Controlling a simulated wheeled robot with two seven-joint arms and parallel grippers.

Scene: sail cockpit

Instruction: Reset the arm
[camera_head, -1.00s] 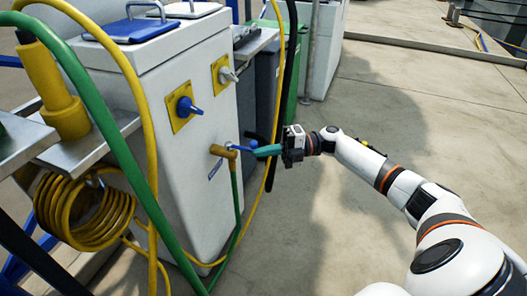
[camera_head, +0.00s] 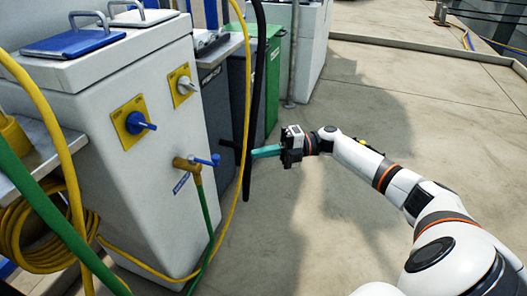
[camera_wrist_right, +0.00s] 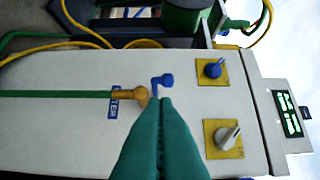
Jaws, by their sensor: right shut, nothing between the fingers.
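My right gripper (camera_head: 254,153) has teal fingers and reaches in from the right, apart from the white cabinet (camera_head: 150,200). Its fingers are together with nothing between them; they also show shut in the right wrist view (camera_wrist_right: 160,105). The brass tap (camera_head: 186,164) with a blue lever (camera_head: 208,160) is on the cabinet, left of the fingertips, with a clear gap. In the right wrist view the blue lever (camera_wrist_right: 163,79) shows just beyond the fingertips. A green hose (camera_head: 207,218) hangs from the tap. My left gripper is not in view.
A blue knob (camera_head: 140,123) and a grey knob (camera_head: 187,86) sit on yellow plates on the cabinet. A yellow hose (camera_head: 240,140) and a black hose (camera_head: 257,60) hang close to the fingertips. Coiled yellow hose (camera_head: 30,235) lies at left. The concrete floor (camera_head: 400,110) at right is open.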

